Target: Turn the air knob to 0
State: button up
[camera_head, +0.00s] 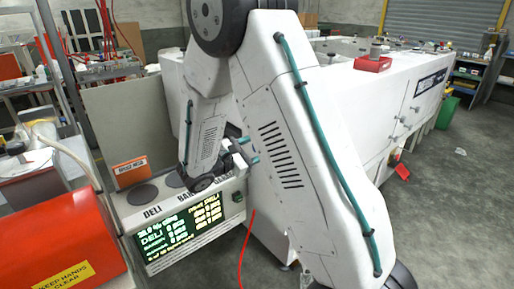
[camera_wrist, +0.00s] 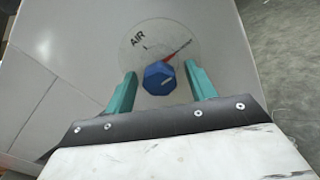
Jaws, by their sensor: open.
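The air knob (camera_wrist: 158,80) is a blue faceted knob on a pale round dial marked "AIR" (camera_wrist: 137,41) in the wrist view. A pale mark shows on the knob's face, and a red line on the dial points up and right from it. My gripper (camera_wrist: 160,71) is open, with one teal finger on each side of the knob and visible gaps between. In the head view my gripper (camera_head: 249,150) is partly hidden by my arm, and the knob is hidden.
A white control box (camera_head: 190,238) with a lit green-and-yellow display stands below my gripper. A red machine cover (camera_head: 62,250) is at left. A long white machine (camera_head: 345,100) with a red tray (camera_head: 373,64) fills the right. Grey floor (camera_head: 450,200) is open at far right.

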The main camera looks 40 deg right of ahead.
jog(key=shift+d, duration=0.25)
jog(key=shift+c, duration=0.2)
jog(key=c, duration=0.9)
